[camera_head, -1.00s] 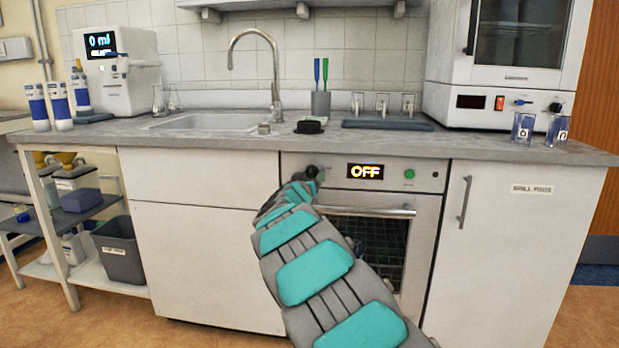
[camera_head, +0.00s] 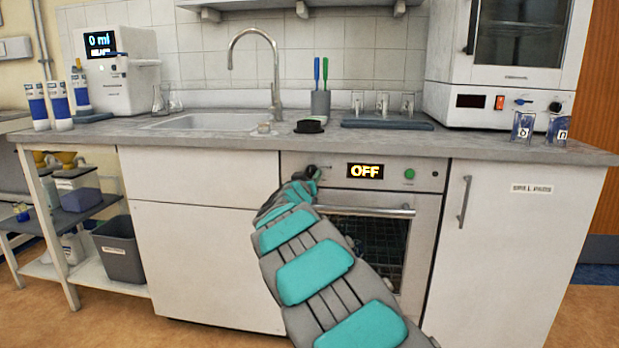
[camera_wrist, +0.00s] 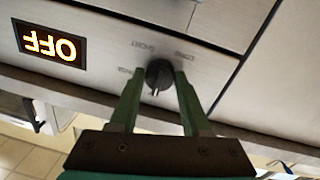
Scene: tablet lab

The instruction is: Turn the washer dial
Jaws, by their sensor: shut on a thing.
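The washer (camera_head: 405,172) is set under the counter, with a steel front panel and a lit display (camera_head: 365,171) reading OFF. Its black dial (camera_head: 311,171) is at the left end of the panel, partly hidden by my arm in the head view. In the wrist view the dial (camera_wrist: 158,74) sits between the two green fingers of my gripper (camera_wrist: 156,82), which is shut on it. Small printed labels surround the dial, too small to read. The display (camera_wrist: 48,44) appears upside down there.
A green button (camera_head: 409,174) is right of the display. The washer's door handle (camera_head: 365,211) runs below the panel, behind my arm. The counter edge (camera_head: 230,146) overhangs above. White cabinets stand on both sides.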

